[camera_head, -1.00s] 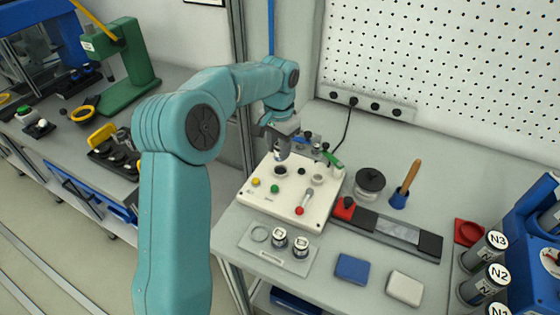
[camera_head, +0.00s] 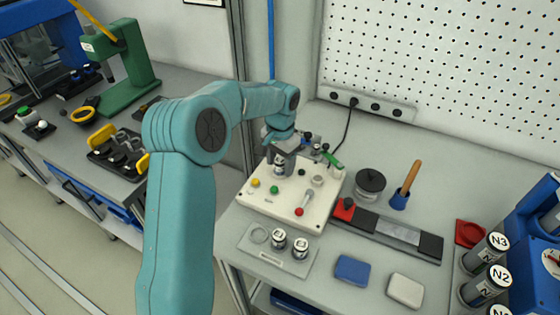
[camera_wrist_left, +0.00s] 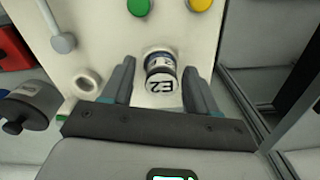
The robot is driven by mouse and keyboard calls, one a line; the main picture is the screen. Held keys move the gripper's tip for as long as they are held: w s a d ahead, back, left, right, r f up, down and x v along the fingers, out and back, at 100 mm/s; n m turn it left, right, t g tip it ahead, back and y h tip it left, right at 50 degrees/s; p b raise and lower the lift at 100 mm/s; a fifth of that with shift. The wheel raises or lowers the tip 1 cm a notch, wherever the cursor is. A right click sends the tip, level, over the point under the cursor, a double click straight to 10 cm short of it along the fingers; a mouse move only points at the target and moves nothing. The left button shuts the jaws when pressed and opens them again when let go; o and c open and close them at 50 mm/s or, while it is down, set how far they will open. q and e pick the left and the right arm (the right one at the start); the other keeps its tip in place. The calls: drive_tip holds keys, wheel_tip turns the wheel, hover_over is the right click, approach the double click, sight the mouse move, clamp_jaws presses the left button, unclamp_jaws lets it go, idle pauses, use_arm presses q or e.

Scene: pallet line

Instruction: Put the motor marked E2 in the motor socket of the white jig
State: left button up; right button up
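The motor marked E2 (camera_wrist_left: 160,75) stands in the round motor socket of the white jig (camera_head: 310,208). In the wrist view its marked end faces the camera, and its lower part is hidden in the socket. In the head view the motor (camera_head: 280,164) shows below my left gripper (camera_head: 283,157). My left gripper (camera_wrist_left: 160,88) is open, with one finger on each side of the motor and a visible gap on both sides. My right gripper is not in view.
A grey tray (camera_head: 268,258) in front of the jig holds two similar motors and an empty round slot. Blue and white blocks (camera_head: 352,270) lie to its right. A lever (camera_head: 307,201) and an empty ring (camera_head: 317,181) stand up from the jig.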

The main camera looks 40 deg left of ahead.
sight(280, 161)
use_arm(q)
drive_tip(key=shift+s, duration=0.1)
drive_tip(key=shift+r, duration=0.7)
wheel_tip(280, 161, up, 11)
drive_tip(key=shift+p, duration=0.45)
